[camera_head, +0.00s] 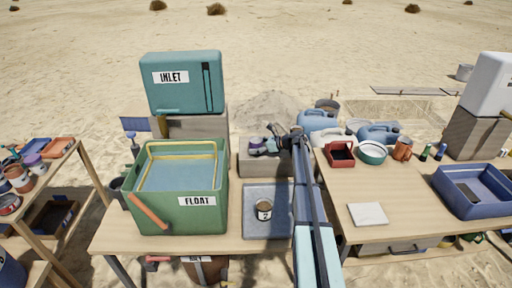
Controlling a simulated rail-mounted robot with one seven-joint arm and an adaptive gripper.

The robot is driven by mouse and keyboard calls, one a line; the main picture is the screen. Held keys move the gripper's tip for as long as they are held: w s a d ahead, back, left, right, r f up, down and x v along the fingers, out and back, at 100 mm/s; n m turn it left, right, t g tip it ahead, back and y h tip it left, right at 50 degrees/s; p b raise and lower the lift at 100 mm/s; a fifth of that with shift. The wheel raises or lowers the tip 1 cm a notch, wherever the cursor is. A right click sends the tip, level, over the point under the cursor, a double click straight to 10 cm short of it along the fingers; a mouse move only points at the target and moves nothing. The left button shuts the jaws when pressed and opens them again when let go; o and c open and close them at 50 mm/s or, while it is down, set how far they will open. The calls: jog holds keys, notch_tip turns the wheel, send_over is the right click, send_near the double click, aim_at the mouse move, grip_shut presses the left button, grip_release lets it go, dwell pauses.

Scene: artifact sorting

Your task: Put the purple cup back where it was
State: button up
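A small purple object, which looks like the purple cup (257,148), is above or on a grey block behind the middle of the work area. My gripper (272,143) is at the cup's right side, at the far end of my arm. The two overlap in the picture. The view is too small to tell whether the fingers hold the cup or whether the cup touches the block. Another purple item (32,159) sits on the left shelf among pots.
A green FLOAT tub (198,214) stands left, with a teal INLET tank (182,95) behind. The right table (385,188) carries a white slab, bowls, jugs and a blue tray (452,201).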

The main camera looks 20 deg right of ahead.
jog(key=shift+r, duration=0.1)
jog(key=b+v, duration=0.2)
jog(key=v, duration=1)
jog(key=shift+r, duration=0.1)
